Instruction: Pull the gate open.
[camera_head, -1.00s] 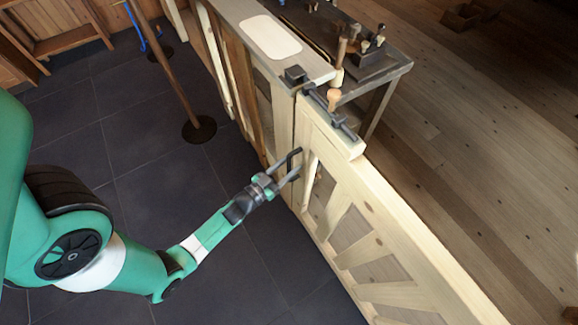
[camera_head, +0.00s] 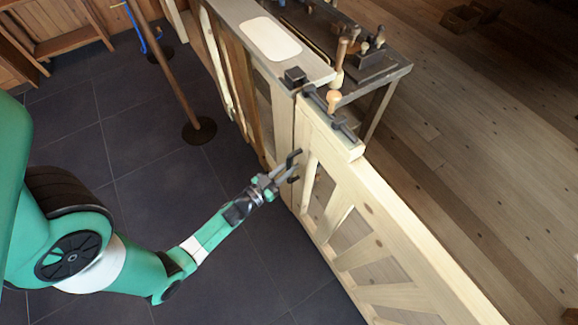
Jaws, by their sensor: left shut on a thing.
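The gate (camera_head: 385,215) is pale wood with slanted slats, and it runs from the middle of the view down to the lower right. Its end stands close against the post of the counter, in line with it. A dark handle (camera_head: 293,158) sits on the near face of the gate by that end. My left gripper (camera_head: 286,174) is shut on the handle, and its fingers partly hide it. A dark latch (camera_head: 330,113) with a wooden knob lies along the top, across the joint between gate and counter. My right gripper is not in view.
The counter (camera_head: 235,12) continues the line of the gate to the upper left. A wooden pole on a round dark base (camera_head: 199,130) stands on the tiles left of it. The dark tiled floor (camera_head: 260,280) on the near side of the gate is clear apart from my arm.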

